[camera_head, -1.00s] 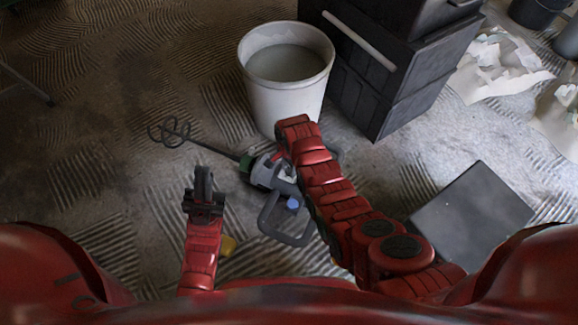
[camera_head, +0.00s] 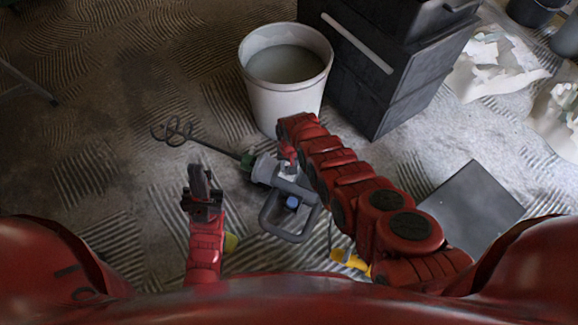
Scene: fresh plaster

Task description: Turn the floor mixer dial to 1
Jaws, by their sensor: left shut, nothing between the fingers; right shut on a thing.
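The floor mixer (camera_head: 268,170) lies on the ridged floor in front of the white bucket, with its looped grey handle towards me and its whisk (camera_head: 173,131) pointing left. A blue round part, perhaps the dial (camera_head: 292,203), shows inside the handle loop; its setting is too small to read. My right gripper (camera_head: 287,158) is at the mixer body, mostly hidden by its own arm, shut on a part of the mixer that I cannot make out. My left gripper (camera_head: 198,174) is shut and empty, left of the mixer handle and apart from it.
A white bucket (camera_head: 262,99) of grey liquid stands behind the mixer. Dark stacked boxes (camera_head: 363,75) stand right of it. A dark flat slab (camera_head: 474,205) lies at right, crumpled white sheets (camera_head: 492,68) behind. The floor at left is mostly clear.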

